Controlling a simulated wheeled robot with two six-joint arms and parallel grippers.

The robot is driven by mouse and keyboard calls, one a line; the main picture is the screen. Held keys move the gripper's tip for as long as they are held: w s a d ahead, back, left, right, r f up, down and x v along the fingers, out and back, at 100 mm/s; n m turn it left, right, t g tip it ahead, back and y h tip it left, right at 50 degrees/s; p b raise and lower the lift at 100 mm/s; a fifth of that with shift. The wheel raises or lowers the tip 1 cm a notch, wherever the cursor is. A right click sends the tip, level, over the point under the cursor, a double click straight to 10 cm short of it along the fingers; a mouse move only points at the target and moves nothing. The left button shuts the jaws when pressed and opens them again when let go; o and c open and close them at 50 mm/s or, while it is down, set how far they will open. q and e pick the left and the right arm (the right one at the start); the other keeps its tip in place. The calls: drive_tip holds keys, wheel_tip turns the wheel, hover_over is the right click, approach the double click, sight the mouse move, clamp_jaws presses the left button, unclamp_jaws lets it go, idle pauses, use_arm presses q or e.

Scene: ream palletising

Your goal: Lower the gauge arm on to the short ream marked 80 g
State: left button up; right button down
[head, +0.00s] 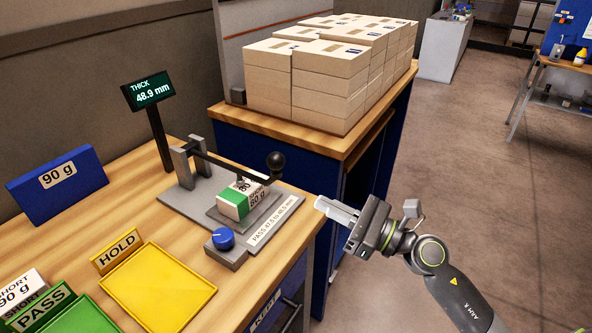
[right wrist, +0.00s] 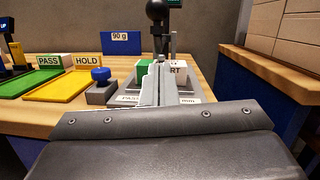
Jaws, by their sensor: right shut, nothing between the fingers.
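The short ream (head: 237,203), white and green and marked 80 g, lies on the grey plate of the thickness gauge (head: 188,199). The dark gauge arm (head: 226,164) runs from its post out over the ream, and its black ball knob (head: 275,160) stands at the free end. The arm's foot seems to meet the ream's top; exact contact is hard to tell. The display (head: 148,91) reads THICK 48.9 mm. My right gripper (head: 322,205) is shut and empty, right of the gauge and apart from the knob. In the right wrist view its fingers (right wrist: 157,84) partly hide the ream. My left gripper is out of view.
A yellow HOLD tray (head: 157,287) and a green PASS tray (head: 84,318) lie at the left front. A 90 g block (head: 58,181) stands behind. Stacked reams (head: 325,66) fill the back bench.

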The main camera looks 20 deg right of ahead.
sight(284, 160)
drive_tip(key=w+a+r+p, duration=0.4)
drive_tip(key=w+a, duration=0.1)
drive_tip(key=shift+r, duration=0.15)
idle(0.5)
drive_tip(key=r+p, duration=0.3)
drive_tip(key=shift+w+a+r+p, duration=0.2)
drive_tip(key=shift+w+r+p, duration=0.05)
drive_tip(key=shift+r+p, duration=0.05)
drive_tip(key=shift+f, duration=0.2)
